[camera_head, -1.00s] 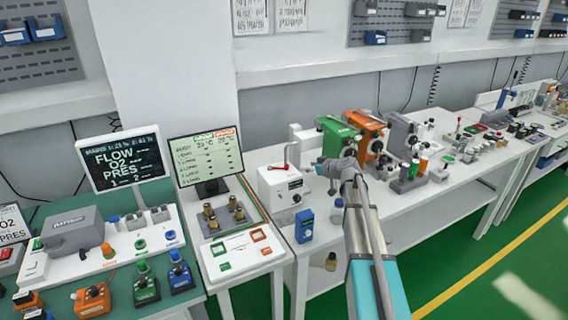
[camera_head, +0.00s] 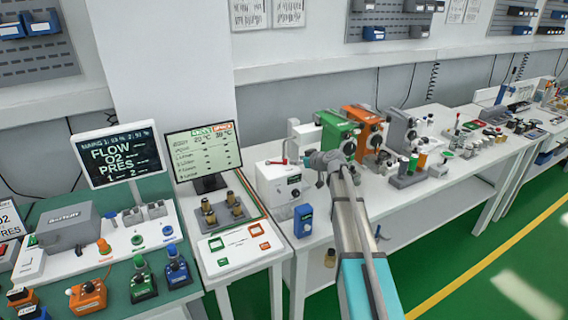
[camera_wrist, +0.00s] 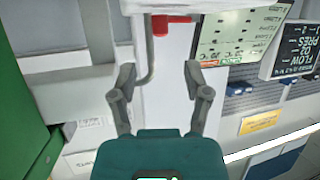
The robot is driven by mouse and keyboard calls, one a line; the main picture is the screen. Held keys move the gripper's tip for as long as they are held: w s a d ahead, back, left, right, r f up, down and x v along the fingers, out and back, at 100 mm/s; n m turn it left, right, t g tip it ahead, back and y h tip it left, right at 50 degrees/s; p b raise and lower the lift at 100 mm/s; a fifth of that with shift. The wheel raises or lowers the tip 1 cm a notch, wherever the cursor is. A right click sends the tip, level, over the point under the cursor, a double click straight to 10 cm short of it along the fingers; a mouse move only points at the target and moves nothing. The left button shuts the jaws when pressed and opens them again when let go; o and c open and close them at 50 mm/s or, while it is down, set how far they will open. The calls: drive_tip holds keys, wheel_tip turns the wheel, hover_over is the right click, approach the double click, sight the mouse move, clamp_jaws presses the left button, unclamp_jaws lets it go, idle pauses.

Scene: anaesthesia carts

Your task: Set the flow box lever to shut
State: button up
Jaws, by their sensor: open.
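The flow box (camera_head: 278,185) is a white box on the bench, left of the green and orange units. Its lever (camera_head: 284,150) shows red at its top. My gripper (camera_head: 314,160) is just right of the lever in the head view, pointing left toward it. In the wrist view my gripper (camera_wrist: 160,78) is open, its two fingers apart with nothing clearly held between them. A red part (camera_wrist: 168,24) and a bent grey rod (camera_wrist: 148,55) lie ahead of the fingers there. I cannot tell whether either finger touches the rod.
A monitor (camera_head: 204,152) stands left of the flow box. A blue device (camera_head: 303,220) sits at the front edge before it. Green (camera_head: 336,135) and orange (camera_head: 362,125) units stand close behind my arm. Floor is free in front of the bench on the right.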

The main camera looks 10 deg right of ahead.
sight(286, 159)
drive_tip(key=b+x, duration=0.2)
drive_tip(key=x, duration=0.6)
drive_tip(key=shift+w+a+f+b, duration=0.1)
drive_tip(key=shift+b, duration=0.2)
clamp_jaws()
